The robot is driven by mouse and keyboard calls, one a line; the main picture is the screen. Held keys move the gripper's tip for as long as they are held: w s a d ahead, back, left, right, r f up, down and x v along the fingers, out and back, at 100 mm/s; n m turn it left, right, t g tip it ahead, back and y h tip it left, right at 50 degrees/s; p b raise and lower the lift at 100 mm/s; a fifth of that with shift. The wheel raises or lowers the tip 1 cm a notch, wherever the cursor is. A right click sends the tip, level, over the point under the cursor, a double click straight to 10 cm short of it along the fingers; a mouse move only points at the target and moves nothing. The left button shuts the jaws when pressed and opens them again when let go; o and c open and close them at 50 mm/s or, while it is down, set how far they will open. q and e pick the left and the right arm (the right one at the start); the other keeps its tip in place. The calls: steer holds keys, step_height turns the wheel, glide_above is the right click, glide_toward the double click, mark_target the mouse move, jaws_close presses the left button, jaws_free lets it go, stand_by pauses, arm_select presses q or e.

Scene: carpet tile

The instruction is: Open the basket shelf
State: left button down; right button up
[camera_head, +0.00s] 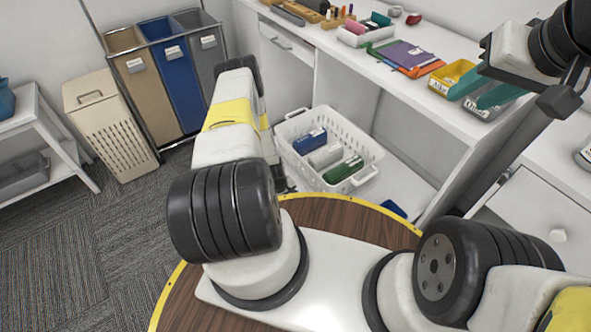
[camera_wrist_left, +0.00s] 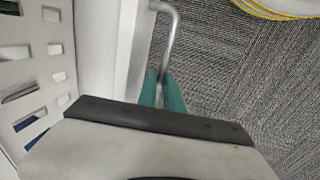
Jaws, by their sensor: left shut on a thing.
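The white basket (camera_head: 286,135) sits low beneath the counter, with blue, grey and green items in it. It stands on a white shelf board (camera_head: 392,172), whose near edge is partly hidden by my body. In the left wrist view the basket's slotted wall (camera_wrist_left: 58,75) is at the left, beside the white shelf front (camera_wrist_left: 100,45). My left gripper (camera_wrist_left: 164,92) is shut on the metal bar handle (camera_wrist_left: 172,35) there; in the head view it is mostly hidden behind my left arm. My right gripper (camera_head: 484,90) is open and empty over the counter.
A hamper (camera_head: 108,125) and sorting bins (camera_head: 172,60) stand at the left. Carpet (camera_head: 60,255) is clear at the lower left.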

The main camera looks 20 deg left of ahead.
arm_select(q)
steer(key=shift+s+a, duration=0.2)
steer(key=shift+s, duration=0.15)
steer(key=c, duration=1.5)
jaws_free()
steer(key=shift+s+a+r, duration=0.15)
steer(key=shift+r, duration=1.15)
steer(key=shift+s+a+r, duration=0.15)
steer(key=shift+s+r, duration=0.05)
steer(key=shift+r, duration=1.05)
steer(key=shift+s+a+r, duration=0.15)
steer(key=shift+r, duration=1.15)
